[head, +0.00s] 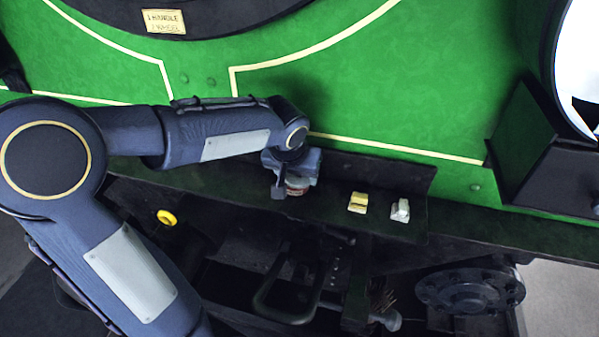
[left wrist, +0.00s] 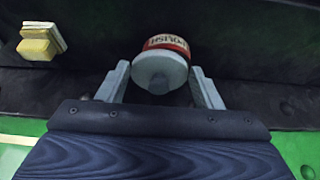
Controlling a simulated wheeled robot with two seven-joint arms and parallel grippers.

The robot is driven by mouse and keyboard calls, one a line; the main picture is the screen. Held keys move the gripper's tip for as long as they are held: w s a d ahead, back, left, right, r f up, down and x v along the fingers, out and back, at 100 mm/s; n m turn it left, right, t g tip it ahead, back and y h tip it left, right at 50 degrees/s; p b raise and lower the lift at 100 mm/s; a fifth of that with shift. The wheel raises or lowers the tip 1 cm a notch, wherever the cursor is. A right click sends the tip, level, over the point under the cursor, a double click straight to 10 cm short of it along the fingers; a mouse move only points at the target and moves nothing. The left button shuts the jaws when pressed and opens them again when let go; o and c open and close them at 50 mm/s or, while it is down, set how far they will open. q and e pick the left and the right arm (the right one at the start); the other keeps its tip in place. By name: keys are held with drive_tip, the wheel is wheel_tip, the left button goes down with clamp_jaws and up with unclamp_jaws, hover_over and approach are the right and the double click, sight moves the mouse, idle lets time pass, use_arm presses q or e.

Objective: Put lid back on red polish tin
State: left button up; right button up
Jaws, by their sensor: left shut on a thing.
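The red polish tin (left wrist: 168,42) shows in the left wrist view with a cream band of lettering, just beyond my fingers. In the head view the tin (head: 297,191) stands on the dark shelf below my left gripper and is mostly hidden. A round grey lid (left wrist: 160,70) with a small knob lies between the fingers of my left gripper (left wrist: 163,85), which is shut on it. The lid overlaps the tin in the picture; I cannot tell whether it is seated or a little apart. In the head view my left gripper (head: 291,180) points down at the shelf.
A yellow block (head: 357,202) and a whitish block (head: 400,210) sit on the dark shelf (head: 330,207) to the right. The green panel (head: 400,105) rises behind. Below the shelf are dark machinery and a round flange (head: 468,291). A yellow ring (head: 167,217) is at lower left.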

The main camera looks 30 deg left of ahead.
use_arm(q)
drive_tip(key=shift+s+a+f, duration=0.1)
drive_tip(key=shift+s+a, duration=0.15)
drive_tip(key=shift+a, duration=0.2)
drive_tip(key=shift+s+a, duration=0.1)
drive_tip(key=shift+a, duration=0.05)
use_arm(e)
drive_tip(key=shift+s+a, duration=0.1)
drive_tip(key=shift+a, duration=0.1)
use_arm(q)
drive_tip(key=shift+a, duration=0.1)
use_arm(e)
drive_tip(key=shift+f, duration=0.1)
use_arm(q)
drive_tip(key=shift+f, duration=0.1)
use_arm(e)
drive_tip(key=shift+w+d, duration=0.2)
drive_tip(key=shift+w, duration=0.1)
use_arm(q)
drive_tip(key=shift+w+d, duration=0.3)
drive_tip(key=shift+w, duration=0.05)
use_arm(e)
drive_tip(key=shift+w+d, duration=0.35)
drive_tip(key=shift+d, duration=0.05)
use_arm(q)
drive_tip(key=shift+d, duration=0.15)
use_arm(e)
drive_tip(key=shift+f, duration=0.1)
use_arm(q)
drive_tip(key=shift+s, duration=0.1)
